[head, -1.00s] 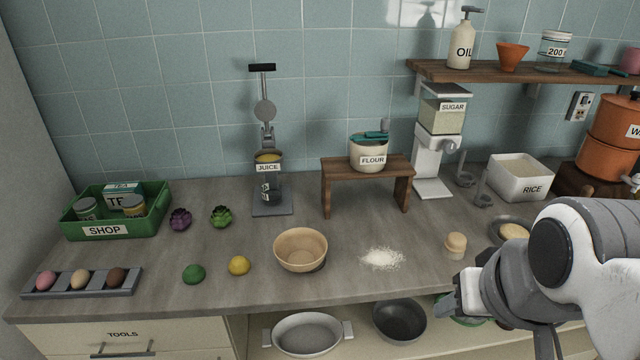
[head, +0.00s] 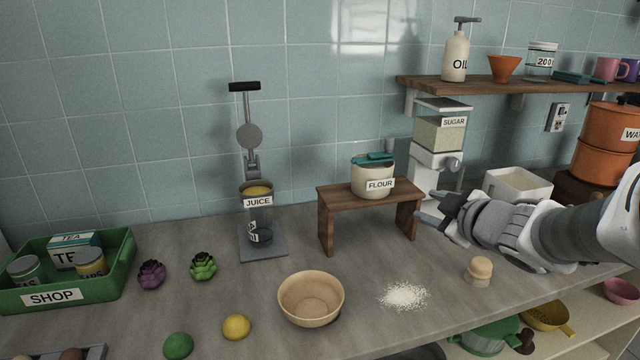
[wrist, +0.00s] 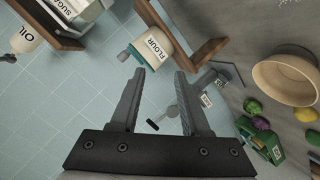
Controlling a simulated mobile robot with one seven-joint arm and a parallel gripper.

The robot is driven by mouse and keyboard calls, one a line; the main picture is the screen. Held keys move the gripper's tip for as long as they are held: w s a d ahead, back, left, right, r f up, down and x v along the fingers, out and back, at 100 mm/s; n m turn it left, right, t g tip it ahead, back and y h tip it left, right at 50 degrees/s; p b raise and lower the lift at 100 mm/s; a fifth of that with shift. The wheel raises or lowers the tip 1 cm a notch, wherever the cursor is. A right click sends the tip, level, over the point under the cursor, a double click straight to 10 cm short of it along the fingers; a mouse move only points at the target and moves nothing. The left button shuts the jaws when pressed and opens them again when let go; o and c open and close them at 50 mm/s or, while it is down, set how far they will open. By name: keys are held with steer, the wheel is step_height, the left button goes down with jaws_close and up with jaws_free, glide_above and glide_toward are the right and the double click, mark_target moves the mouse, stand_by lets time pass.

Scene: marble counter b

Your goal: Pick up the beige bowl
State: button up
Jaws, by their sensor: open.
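The beige bowl (head: 311,299) stands upright and looks empty on the counter, near its front edge. It also shows at the right edge of the wrist view (wrist: 288,78). My gripper (head: 428,204) is to the right of the bowl and above the counter, beside the wooden stand. In the wrist view my gripper (wrist: 166,75) has its two fingers apart with nothing held between them. The gripper and the bowl are well apart.
A wooden stand (head: 327,215) holds a flour jar (head: 371,179). Spilled white powder (head: 404,296) and an egg-like item on a small holder (head: 479,271) lie right of the bowl. The juice press (head: 262,243) stands behind.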

steer(key=s+a+f+n+g+y+b, duration=0.1)
steer(key=a+f+n+g+y, duration=0.15)
steer(key=f, duration=0.25)
steer(key=s+a+f+n+g+y+b, duration=0.2)
steer(key=f+n+y, duration=0.1)
steer(key=f+y, duration=0.15)
steer(key=n+g+y+b, duration=0.2)
steer(key=n+g+y, duration=0.1)
steer(key=g, duration=0.2)
glide_toward(307, 319)
steer(key=shift+y, duration=0.3)
steer(key=a+f, duration=0.1)
steer(key=w+a+b, duration=0.1)
steer(key=a+f+b, duration=0.1)
steer(key=shift+w+a+f, duration=0.15)
steer(key=shift+w+f, duration=0.15)
steer(key=shift+w, duration=0.05)
steer(key=shift+m, duration=0.25)
steer(key=shift+b+x, duration=1.15)
steer(key=shift+x, duration=1.95)
steer(key=shift+w, duration=0.1)
steer(key=shift+r, duration=0.1)
jaws_close()
